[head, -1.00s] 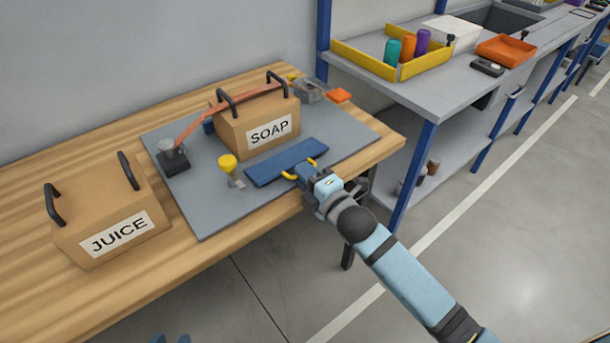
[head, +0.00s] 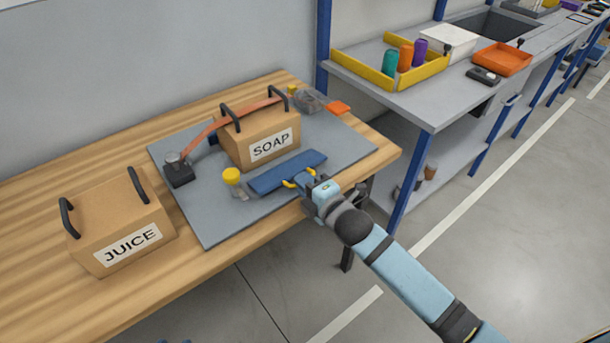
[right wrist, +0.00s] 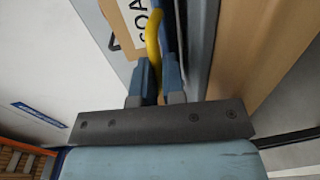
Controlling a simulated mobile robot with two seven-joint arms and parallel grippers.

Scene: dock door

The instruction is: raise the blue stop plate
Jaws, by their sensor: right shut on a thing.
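The blue stop plate (head: 272,178) is a long flat bar along the front of a grey board, in front of the box marked SOAP. A yellow handle (head: 288,184) is on its near side. My right gripper (head: 303,180) is shut on this handle; the fingers also show closed around the yellow bar in the right wrist view (right wrist: 156,82). The fingers hide part of the handle. The plate is low over the board; I cannot tell whether its underside touches. My left gripper is not in view.
The SOAP box (head: 258,138) stands on the grey board (head: 215,215) under an orange strap (head: 215,127). A yellow knob (head: 231,176) is just left of the plate. A JUICE box (head: 120,225) stands on the wooden table at left. A grey bench (head: 415,105) is at right.

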